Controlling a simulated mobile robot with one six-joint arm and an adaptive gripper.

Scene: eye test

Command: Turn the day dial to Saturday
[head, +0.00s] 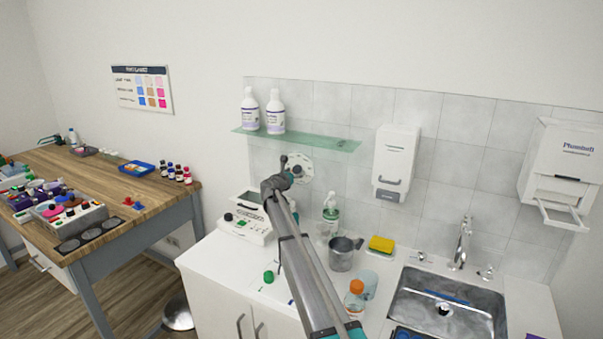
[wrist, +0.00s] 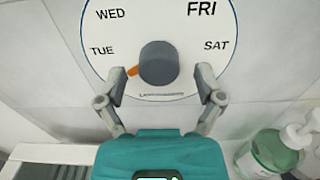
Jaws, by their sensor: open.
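The day dial (wrist: 185,25) is a round white plate on the tiled wall, with WED, FRI, TUE and SAT legible in the wrist view. Its dark grey knob (wrist: 159,62) is at the centre. An orange pointer (wrist: 133,71) sticks out to the left and slightly down, just below the TUE direction; SAT is on the right side. My gripper (wrist: 161,80) is open, its fingers either side of the knob's lower part, with gaps visible. The dial's top is out of that view. In the head view, the dial (head: 306,171) is partly hidden by my gripper (head: 292,168).
A glass shelf (head: 320,143) with two white bottles is above the dial. A white dispenser (head: 395,160) hangs to the right. A pump bottle (wrist: 268,155) stands below right. The counter holds a metal jug (head: 342,256) and a device (head: 245,226).

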